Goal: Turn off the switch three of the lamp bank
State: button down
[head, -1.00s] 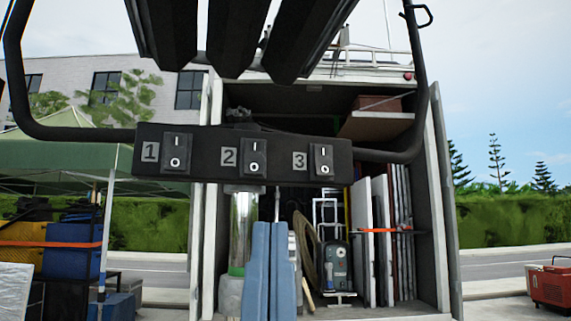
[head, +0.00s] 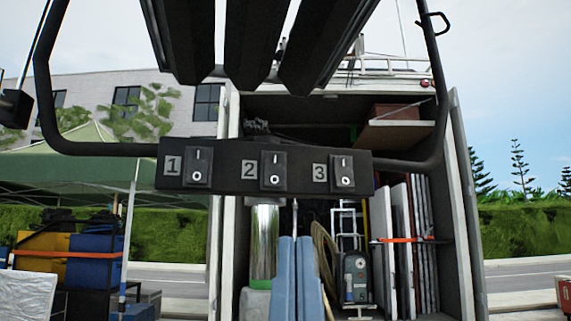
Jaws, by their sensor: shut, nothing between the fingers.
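The lamp bank's black switch box (head: 222,152) hangs across the middle of the head view, below dark lamp panels (head: 255,50). It carries three rocker switches with a light bar mark above a ring mark, each beside a grey number plate. Switch one (head: 198,167) is at the left and switch two (head: 273,171) is in the middle. Switch three (head: 342,171) is at the right end, beside its plate (head: 320,172). I cannot tell clearly which way its rocker is tilted. My gripper is not in view, and nothing covers the switches.
A black curved tube frame (head: 437,100) surrounds the lamp bank. Behind stands an open truck (head: 467,200) with panels, a shelf and a hand cart. Blue padded boards (head: 284,275) and a silver cylinder (head: 264,245) stand below the box. A green canopy (head: 75,158) is at left.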

aim_at(344, 178)
jog(key=i+j+z, duration=0.1)
jog(key=z, duration=0.3)
jog(key=i+j+z, duration=0.35)
jog(key=j+z, duration=0.1)
jog(key=z, duration=0.3)
